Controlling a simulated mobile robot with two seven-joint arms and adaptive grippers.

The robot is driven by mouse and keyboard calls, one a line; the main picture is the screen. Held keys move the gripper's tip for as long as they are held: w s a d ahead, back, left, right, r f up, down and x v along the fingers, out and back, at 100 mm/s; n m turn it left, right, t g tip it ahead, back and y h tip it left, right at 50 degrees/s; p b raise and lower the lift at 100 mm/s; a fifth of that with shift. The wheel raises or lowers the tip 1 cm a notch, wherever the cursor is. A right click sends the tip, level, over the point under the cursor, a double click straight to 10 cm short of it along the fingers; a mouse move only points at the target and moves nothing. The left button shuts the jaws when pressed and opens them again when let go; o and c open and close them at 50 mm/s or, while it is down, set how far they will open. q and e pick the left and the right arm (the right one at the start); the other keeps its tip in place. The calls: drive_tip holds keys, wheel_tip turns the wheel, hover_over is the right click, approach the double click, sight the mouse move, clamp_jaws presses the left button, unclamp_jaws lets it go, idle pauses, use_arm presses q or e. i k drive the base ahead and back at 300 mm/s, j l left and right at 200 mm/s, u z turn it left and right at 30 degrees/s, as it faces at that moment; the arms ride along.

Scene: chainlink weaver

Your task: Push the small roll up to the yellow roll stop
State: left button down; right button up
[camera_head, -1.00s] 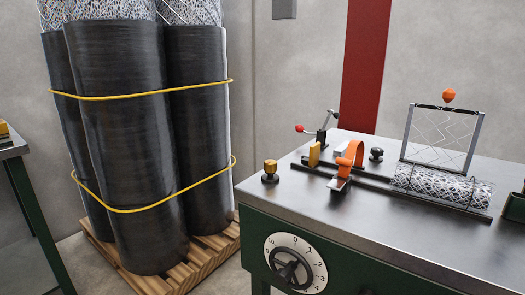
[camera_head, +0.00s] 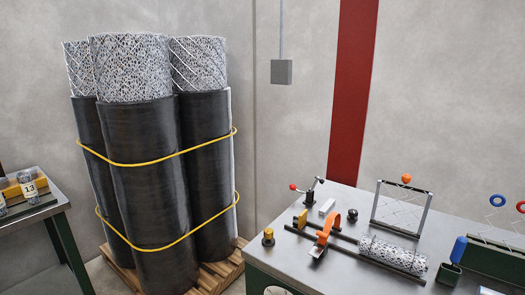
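The small roll (camera_head: 393,252), a short cylinder of silvery wire mesh, lies on a dark rail track (camera_head: 350,239) on the metal-topped bench. The yellow roll stop is probably the small yellow block (camera_head: 301,219) near the track's left end. Neither of my grippers shows in the head view.
A mesh frame with an orange knob (camera_head: 404,205) stands behind the roll. A yellow knob (camera_head: 268,236) is at the bench's left edge. A blue-handled tool (camera_head: 458,249) stands at right. Tall strapped rolls (camera_head: 140,175) stand on a pallet at left.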

sight(405, 258)
drive_tip(key=z, duration=0.45)
drive_tip(key=i+j+z, duration=0.1)
drive_tip(key=z, duration=0.35)
drive_tip(key=j+z, duration=0.2)
drive_tip(key=z, duration=0.2)
drive_tip(key=i+j+z, duration=0.1)
drive_tip(key=j+z, duration=0.25)
drive_tip(key=j, duration=0.2)
drive_tip(key=j+z, duration=0.35)
drive_tip(key=j, duration=0.15)
drive_tip(key=j+z, duration=0.1)
drive_tip(key=j, duration=0.45)
drive_tip(key=k+j+z, duration=0.1)
drive_tip(key=j, duration=0.45)
